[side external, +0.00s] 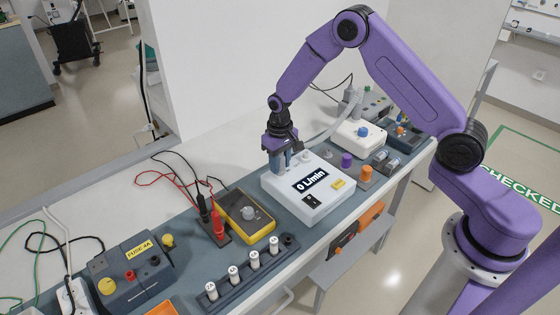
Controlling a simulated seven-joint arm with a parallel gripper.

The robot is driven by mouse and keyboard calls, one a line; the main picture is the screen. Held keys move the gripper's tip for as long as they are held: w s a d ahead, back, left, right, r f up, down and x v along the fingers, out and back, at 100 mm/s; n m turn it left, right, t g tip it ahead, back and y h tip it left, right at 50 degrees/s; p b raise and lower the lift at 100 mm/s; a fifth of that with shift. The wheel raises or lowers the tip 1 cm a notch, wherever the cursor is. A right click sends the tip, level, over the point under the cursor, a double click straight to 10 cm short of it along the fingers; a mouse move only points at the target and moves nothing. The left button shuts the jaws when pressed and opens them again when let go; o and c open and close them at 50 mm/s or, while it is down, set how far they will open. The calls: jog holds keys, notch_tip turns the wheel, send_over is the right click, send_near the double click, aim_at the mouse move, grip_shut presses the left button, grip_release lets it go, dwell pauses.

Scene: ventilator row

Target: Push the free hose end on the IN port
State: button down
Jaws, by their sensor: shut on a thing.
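The white box (308,190) with a "0 L/min" display stands on the bench at mid-picture. My gripper (278,162) points down over its back left corner. It is shut on the free end of the grey hose, which is mostly hidden by the fingers. The grey hose (327,133) runs from the right, beside a second white device, towards my gripper. The IN port label is not readable, and the spot under my fingers is hidden. I cannot tell whether the hose end touches a port. A small grey fitting (306,156) shows on the box top, right of my gripper.
A second white device (357,133) with a blue knob stands behind right. Purple (346,160) and orange (366,173) knobs sit right of the box. A yellow meter (247,215) with red and black leads and a rack of white fuses (246,268) are at the front left.

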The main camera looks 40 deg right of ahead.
jog(key=c, duration=0.7)
grip_release()
notch_tip(320, 180, up, 17)
jog(key=s+a+r+n, duration=0.2)
jog(key=s+a+n, duration=0.1)
jog(key=s, duration=0.5)
jog(key=s+a+r+n, duration=0.2)
jog(key=s+a+n, duration=0.1)
jog(key=s, duration=0.5)
jog(key=s+d+n, duration=0.2)
jog(key=s+n, duration=0.1)
jog(key=s, duration=0.7)
jog(key=s+d+f+n, duration=0.1)
jog(key=s+d+n, duration=0.2)
jog(key=s, duration=0.7)
jog(key=shift+s+d+n, duration=0.25)
jog(key=shift+d+n, duration=0.05)
jog(key=shift+d, duration=0.05)
